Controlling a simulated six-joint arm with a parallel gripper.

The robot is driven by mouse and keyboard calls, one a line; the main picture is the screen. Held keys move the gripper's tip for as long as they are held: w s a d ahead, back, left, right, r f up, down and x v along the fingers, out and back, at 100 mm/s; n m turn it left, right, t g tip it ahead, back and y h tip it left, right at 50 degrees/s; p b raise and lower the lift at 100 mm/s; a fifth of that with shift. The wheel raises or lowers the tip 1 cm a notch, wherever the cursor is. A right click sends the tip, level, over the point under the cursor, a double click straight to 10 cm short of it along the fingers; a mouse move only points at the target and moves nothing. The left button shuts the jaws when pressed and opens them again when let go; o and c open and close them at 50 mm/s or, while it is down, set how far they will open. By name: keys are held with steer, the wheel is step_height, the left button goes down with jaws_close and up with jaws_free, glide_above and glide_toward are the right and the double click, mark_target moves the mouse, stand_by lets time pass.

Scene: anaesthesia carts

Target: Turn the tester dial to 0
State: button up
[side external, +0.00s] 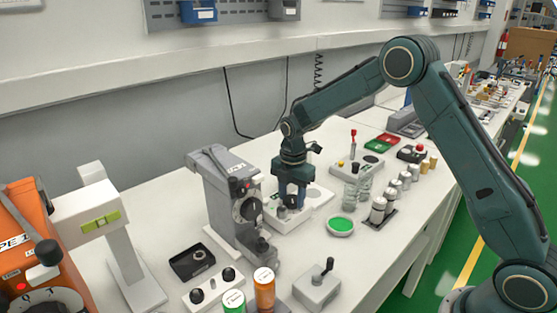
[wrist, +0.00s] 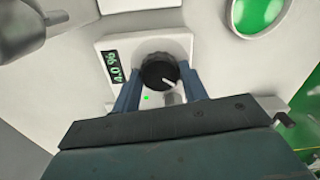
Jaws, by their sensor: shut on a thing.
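The tester (wrist: 178,45) is a white box with a black round dial (wrist: 156,68) on top. The dial's white pointer line points to the lower right in the wrist view. A small display (wrist: 114,66) beside the dial reads 4.0 % in green, and a small green light (wrist: 147,98) shows near the dial. My gripper (wrist: 159,82) has its blue fingers on both sides of the dial, shut on it. In the side view my gripper (side external: 292,200) points straight down at the tester (side external: 283,219) and hides part of it.
A grey machine with a black dial (side external: 246,209) stands close left of my gripper. A green dish (side external: 340,226), glass jars (side external: 364,187) and a rack of vials (side external: 378,212) stand to the right. A grey lever box (side external: 317,289) sits in front.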

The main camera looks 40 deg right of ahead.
steer(key=shift+m, duration=0.3)
steer(key=m, duration=0.9)
steer(key=shift+m, duration=0.4)
steer(key=m, duration=0.3)
steer(key=shift+m, duration=0.3)
steer(key=m, duration=1)
steer(key=shift+m, duration=0.4)
steer(key=m, duration=0.3)
steer(key=shift+m, duration=0.3)
